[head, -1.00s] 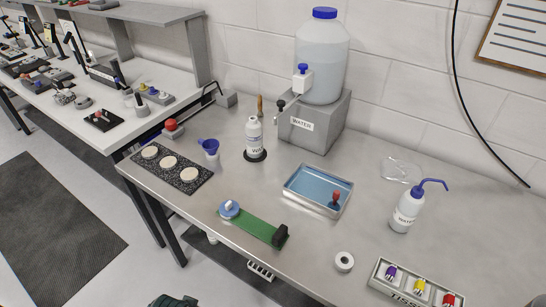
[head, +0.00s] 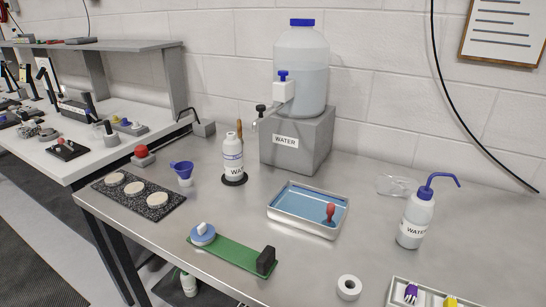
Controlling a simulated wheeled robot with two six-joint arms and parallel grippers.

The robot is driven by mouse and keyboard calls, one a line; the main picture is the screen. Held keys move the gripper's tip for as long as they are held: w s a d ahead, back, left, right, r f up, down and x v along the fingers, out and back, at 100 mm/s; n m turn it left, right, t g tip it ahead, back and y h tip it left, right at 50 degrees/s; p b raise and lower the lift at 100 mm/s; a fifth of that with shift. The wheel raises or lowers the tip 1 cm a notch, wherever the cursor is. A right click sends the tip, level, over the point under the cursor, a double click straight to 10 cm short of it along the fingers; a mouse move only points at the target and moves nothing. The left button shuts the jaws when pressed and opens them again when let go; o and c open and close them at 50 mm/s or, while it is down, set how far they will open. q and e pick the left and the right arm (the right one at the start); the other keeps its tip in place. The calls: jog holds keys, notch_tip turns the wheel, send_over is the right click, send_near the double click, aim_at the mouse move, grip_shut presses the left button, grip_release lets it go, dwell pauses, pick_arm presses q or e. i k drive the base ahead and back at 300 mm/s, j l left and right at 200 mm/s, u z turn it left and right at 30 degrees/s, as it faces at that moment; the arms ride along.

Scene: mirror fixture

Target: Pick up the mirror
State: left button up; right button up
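I cannot tell for certain which thing is the mirror. A green strip (head: 235,256) lies on the steel bench, with a round blue disc (head: 203,239) bearing a white knob at its left end. An upright black block (head: 266,261) stands at its right end. A metal-rimmed tray (head: 293,227) with a blue inside lies behind it, and a red-handled tool (head: 330,213) stands at the tray's right side. Neither of my grippers is in view.
A water jug (head: 301,75) stands on a grey block (head: 297,145) at the back. A squeeze bottle (head: 416,218), white ring (head: 349,287), white bottle (head: 233,158), blue funnel (head: 182,169) and speckled slab with pale discs (head: 157,205) surround the clear middle. A second bench (head: 65,170) is at left.

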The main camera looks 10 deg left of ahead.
aim_at(115, 179)
jog(key=u, duration=1.35)
